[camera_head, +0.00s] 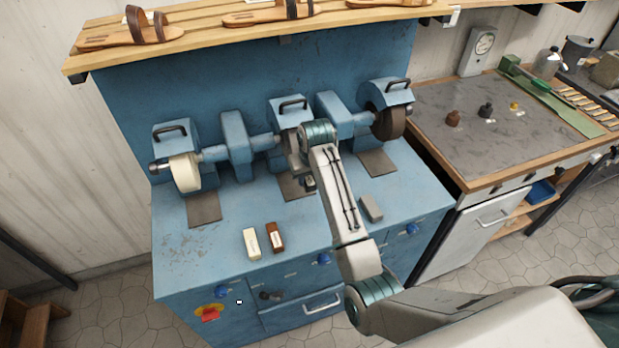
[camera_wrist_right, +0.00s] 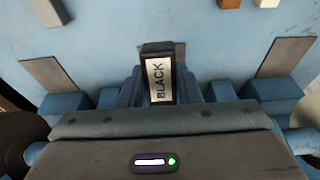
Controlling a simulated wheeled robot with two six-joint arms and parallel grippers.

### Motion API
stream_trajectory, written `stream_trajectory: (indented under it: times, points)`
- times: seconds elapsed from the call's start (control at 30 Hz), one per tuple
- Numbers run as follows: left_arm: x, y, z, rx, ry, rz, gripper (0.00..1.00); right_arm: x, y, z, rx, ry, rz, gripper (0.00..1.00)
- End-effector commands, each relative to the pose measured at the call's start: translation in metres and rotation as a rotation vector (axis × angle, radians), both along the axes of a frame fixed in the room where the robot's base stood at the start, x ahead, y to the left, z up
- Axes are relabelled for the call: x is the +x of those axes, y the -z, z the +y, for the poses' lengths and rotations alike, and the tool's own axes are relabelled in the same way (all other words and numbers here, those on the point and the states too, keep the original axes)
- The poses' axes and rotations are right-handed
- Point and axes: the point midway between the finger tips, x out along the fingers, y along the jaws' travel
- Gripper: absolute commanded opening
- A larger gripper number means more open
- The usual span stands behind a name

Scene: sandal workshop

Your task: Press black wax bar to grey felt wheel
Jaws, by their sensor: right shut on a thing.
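My right gripper (camera_head: 309,180) is in front of the middle grinding wheel on the blue machine. In the right wrist view it is shut on the black wax bar (camera_wrist_right: 159,76), a dark block with a white label reading BLACK. The bar's dark end also shows in the head view (camera_head: 310,184). The grey felt wheel (camera_head: 293,152) is at the middle station, mostly hidden behind my right wrist. The bar is close to the wheel, but I cannot tell whether they touch. My left gripper is not in view.
A cream wheel (camera_head: 185,172) is on the left and a brown wheel (camera_head: 391,123) on the right. On the bench lie a white bar (camera_head: 251,244), a brown bar (camera_head: 275,237) and a grey bar (camera_head: 371,208). A shelf with sandals (camera_head: 130,36) overhangs the machine. The bench's left front is clear.

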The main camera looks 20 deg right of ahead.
Motion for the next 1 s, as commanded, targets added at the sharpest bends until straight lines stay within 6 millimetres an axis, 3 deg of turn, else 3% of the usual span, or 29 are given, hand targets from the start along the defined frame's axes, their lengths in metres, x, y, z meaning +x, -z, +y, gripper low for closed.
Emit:
stream_trajectory:
  times: [1.0]
  points:
    - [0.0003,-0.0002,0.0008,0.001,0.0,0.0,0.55,0.0078,-0.0034,0.0001,0.0,0.0,-0.006,0.07]
